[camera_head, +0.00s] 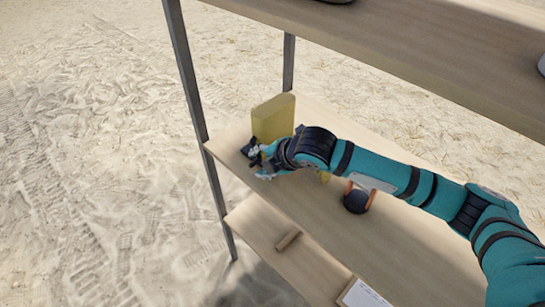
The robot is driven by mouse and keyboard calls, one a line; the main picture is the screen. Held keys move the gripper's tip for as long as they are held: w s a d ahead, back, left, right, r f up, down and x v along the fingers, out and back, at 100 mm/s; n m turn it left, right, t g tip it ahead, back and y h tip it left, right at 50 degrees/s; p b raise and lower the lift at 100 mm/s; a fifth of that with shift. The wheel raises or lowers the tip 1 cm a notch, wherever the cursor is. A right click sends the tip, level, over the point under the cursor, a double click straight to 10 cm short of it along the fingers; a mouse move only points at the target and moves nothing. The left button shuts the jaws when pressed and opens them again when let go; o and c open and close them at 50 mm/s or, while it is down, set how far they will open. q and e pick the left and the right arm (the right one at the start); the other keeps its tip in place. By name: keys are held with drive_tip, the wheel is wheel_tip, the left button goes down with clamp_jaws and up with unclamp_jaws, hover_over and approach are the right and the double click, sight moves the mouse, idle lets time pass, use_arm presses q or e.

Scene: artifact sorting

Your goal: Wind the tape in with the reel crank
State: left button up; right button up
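No tape, reel or crank can be made out clearly. A yellow, block-like object (273,118) stands upright near the left end of the middle shelf. My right arm reaches in from the right, and my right gripper (257,161) is low in front of this object, close to it. I cannot tell whether they touch. The fingers are small and partly hidden by the wrist, so their opening and anything between them are unclear. My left gripper is not in view.
The wooden middle shelf (424,256) also holds a dark round object with orange sides (357,198), below my forearm. A lower board (262,228) carries a small wooden block (288,240) and a white sheet (363,295). A metal post (196,95) and upper shelf (440,50) bound the space.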

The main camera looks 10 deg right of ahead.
drive_tip(key=v, duration=1)
drive_tip(key=w+a+r+g+h+p, duration=0.25)
drive_tip(key=w+r+p, duration=0.3)
drive_tip(key=p, duration=0.35)
drive_tip(key=shift+g, duration=0.65)
drive_tip(key=p+x, duration=0.1)
drive_tip(key=x, duration=0.3)
drive_tip(key=s+p+x, duration=0.1)
drive_tip(key=x, duration=0.3)
drive_tip(key=s+p+x, duration=0.1)
drive_tip(key=p+x, duration=0.1)
drive_tip(key=x, duration=0.2)
drive_tip(key=shift+s+d+f, duration=0.1)
drive_tip(key=shift+f, duration=0.4)
drive_tip(key=shift+w+f, duration=0.25)
drive_tip(key=shift+f, duration=0.4)
clamp_jaws()
